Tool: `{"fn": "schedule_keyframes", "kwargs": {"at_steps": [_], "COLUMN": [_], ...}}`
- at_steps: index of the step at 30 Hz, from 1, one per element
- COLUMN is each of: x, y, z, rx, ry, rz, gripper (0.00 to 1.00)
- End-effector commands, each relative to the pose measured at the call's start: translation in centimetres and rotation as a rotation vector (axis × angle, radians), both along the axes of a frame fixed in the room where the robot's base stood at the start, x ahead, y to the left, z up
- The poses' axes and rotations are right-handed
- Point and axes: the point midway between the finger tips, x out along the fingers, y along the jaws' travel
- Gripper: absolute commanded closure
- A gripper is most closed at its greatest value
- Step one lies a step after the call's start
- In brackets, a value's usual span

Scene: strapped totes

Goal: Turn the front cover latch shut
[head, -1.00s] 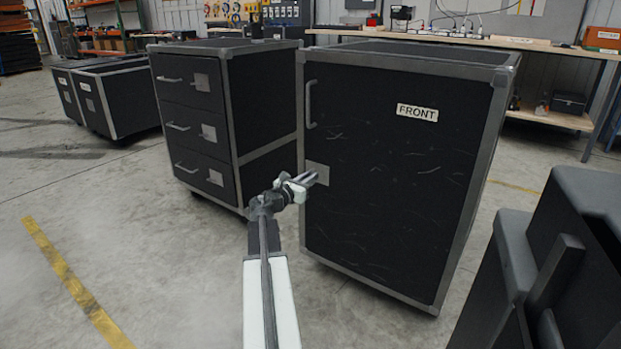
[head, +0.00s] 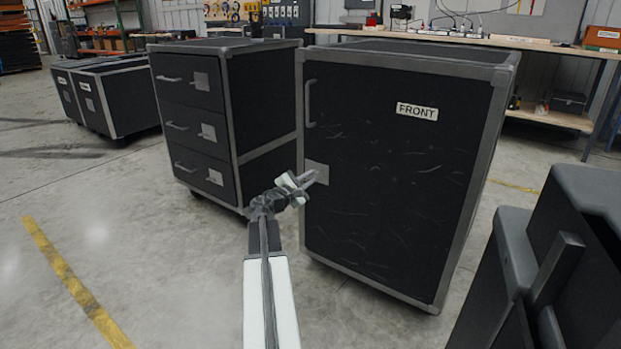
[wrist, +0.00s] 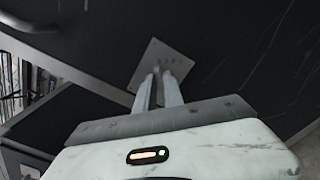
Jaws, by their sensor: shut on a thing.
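The black case marked FRONT has its cover (head: 400,200) closed flat against the frame. The latch's square metal plate (head: 322,168) sits at the cover's left edge, below the handle. My gripper (head: 308,179) is at this plate, with its fingers rolled to a slant. In the wrist view the plate (wrist: 158,58) lies just beyond the fingertips of my gripper (wrist: 162,75). The fingers are close together on the latch, whose turning part is mostly hidden between them. I cannot tell the latch's exact angle.
A cover handle (head: 310,103) is above the plate. A black drawer case (head: 190,125) stands close on the left, with further totes (head: 105,95) behind it. Dark boxes (head: 560,270) fill the lower right. The floor at left is open.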

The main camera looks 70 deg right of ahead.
Motion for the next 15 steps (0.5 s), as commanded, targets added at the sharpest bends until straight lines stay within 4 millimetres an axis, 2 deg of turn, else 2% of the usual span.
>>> {"fn": "schedule_keyframes", "kwargs": {"at_steps": [15], "x": [-0.34], "y": [0.03], "z": [-0.3], "rx": [-0.121], "ry": [-0.458], "rz": [-0.005], "gripper": [1.0]}}
